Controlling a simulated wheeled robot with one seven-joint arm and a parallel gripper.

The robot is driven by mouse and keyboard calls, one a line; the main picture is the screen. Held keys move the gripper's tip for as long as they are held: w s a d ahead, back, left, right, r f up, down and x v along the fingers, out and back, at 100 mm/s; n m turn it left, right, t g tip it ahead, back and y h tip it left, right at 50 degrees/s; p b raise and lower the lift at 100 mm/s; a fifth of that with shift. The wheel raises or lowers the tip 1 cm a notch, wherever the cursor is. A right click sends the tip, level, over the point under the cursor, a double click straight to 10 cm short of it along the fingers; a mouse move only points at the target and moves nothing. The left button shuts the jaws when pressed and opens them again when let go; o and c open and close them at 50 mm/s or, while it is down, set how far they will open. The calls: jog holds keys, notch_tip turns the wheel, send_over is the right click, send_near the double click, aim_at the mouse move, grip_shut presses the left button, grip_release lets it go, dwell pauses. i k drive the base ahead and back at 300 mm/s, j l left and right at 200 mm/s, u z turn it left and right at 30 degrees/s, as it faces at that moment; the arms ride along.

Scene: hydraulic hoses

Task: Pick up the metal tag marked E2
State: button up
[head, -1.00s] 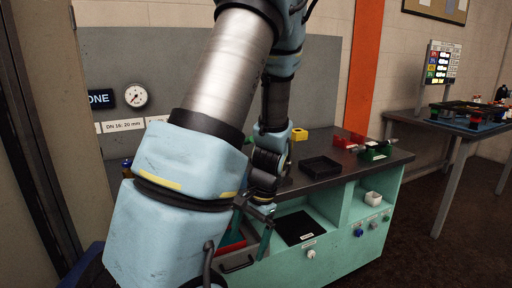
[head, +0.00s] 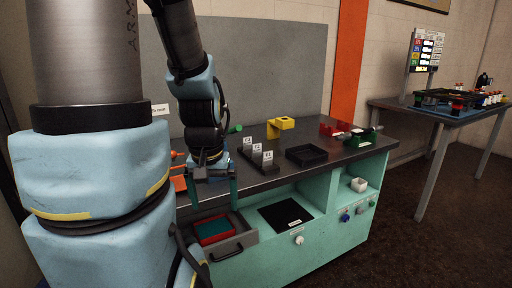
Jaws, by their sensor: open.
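Several small white metal tags stand upright in a dark rack on the grey bench top, among them a rear tag (head: 247,142), a middle tag (head: 256,150) and a front tag (head: 267,157). Their markings are too small to read surely, so I cannot tell which is E2. My gripper (head: 213,190) points down at the bench's front edge, left of the rack and apart from it. Its teal fingers are open, with nothing seen between them.
An open drawer (head: 243,241) with a red-rimmed tray juts out below my gripper. Right of the rack are a black tray (head: 306,155), a yellow block (head: 284,122) and a green holder (head: 360,139). A side table (head: 440,115) stands at right.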

aim_at(257, 148)
jog(key=u, duration=0.5)
jog(key=l+u, duration=0.95)
jog(key=l, duration=0.3)
jog(key=k+l, duration=0.1)
jog(key=l, duration=0.3)
jog(key=l+u, duration=0.1)
jog(key=l, duration=0.35)
jog(key=k+l, duration=0.15)
jog(key=l, duration=0.25)
jog(key=k+l+u, duration=0.1)
jog(key=l, duration=0.3)
jog(key=k+l, duration=0.1)
jog(key=l, duration=0.35)
jog(key=i+j, duration=0.1)
jog(key=j, duration=0.25)
jog(key=i+j, duration=0.15)
jog(key=j, duration=0.2)
jog(key=i+j, duration=0.1)
jog(key=j, duration=0.3)
